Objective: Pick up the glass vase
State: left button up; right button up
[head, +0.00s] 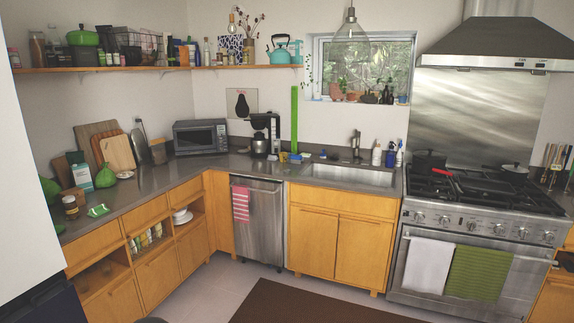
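No thing in the head view is clearly a clear glass vase. A green, round-bodied vessel with a narrow neck (105,177) stands on the left counter, in front of the cutting boards; it may be the glass vase, but its material is too small to tell. A vase with dried stems (249,48) stands on the high corner shelf; I cannot tell whether it is glass. Neither of my grippers is in view.
The grey left counter (150,185) also holds cutting boards (118,153), jars (70,205) and a microwave (201,137). A coffee maker (265,135) and sink (345,174) are along the back. A stove (480,235) stands right. The floor by a brown mat (300,305) is clear.

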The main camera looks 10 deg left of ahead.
aim_at(286, 155)
jog(key=i+j+z, duration=0.1)
jog(key=i, duration=0.45)
jog(key=i+j+z, duration=0.1)
jog(key=i+j, duration=0.2)
jog(key=i, duration=0.25)
jog(key=i+j+z, duration=0.1)
jog(key=i+j, duration=0.15)
jog(key=i, duration=0.25)
jog(key=i+j+z, duration=0.1)
jog(key=i+j, duration=0.2)
jog(key=i, duration=0.25)
